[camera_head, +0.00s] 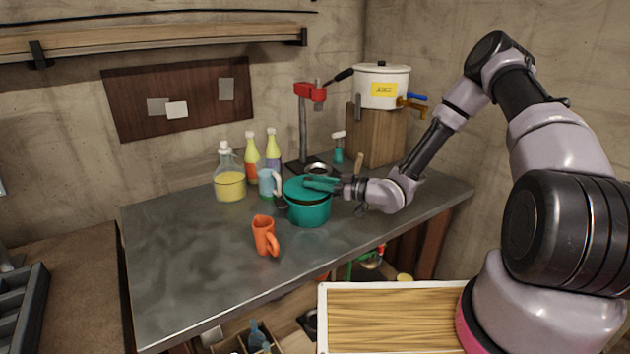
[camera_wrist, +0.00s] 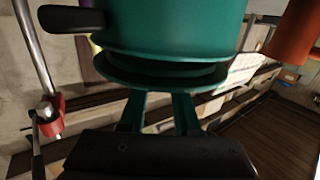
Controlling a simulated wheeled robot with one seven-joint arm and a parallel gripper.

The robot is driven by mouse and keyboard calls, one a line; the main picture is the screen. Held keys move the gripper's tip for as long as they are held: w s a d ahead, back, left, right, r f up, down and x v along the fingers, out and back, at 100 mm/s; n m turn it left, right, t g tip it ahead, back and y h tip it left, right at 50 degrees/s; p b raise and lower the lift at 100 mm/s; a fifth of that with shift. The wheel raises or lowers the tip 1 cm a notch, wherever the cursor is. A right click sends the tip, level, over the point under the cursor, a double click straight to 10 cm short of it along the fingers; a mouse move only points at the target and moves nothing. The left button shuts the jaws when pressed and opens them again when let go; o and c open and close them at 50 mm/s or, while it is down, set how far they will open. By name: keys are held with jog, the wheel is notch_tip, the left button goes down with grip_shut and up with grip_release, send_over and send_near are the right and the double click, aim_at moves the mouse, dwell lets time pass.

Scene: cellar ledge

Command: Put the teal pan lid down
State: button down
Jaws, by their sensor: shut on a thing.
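The teal pan lid (camera_head: 303,187) is at the mouth of the teal pan (camera_head: 309,212), which stands on the grey metal bench. My gripper (camera_head: 332,185) reaches in from the right and is shut on the lid. In the wrist view the picture is turned over, with the pan (camera_wrist: 175,28) at the top, the lid (camera_wrist: 135,77) beneath it and my gripper (camera_wrist: 158,105) below. A dark band shows between lid and pan rim there. I cannot tell whether the lid touches the rim all round. The pan's dark handle (camera_wrist: 70,19) points left.
An orange mug (camera_head: 264,237) stands in front of the pan and a pale blue mug (camera_head: 267,184) behind it. Bottles (camera_head: 229,180), a red-topped stand (camera_head: 303,120) and a white urn on a wooden block (camera_head: 375,135) stand farther back. The bench's left part (camera_head: 180,260) is clear.

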jog(key=shift+f, duration=0.8)
jog(key=c, duration=0.5)
grip_release()
jog(key=shift+c, duration=0.2)
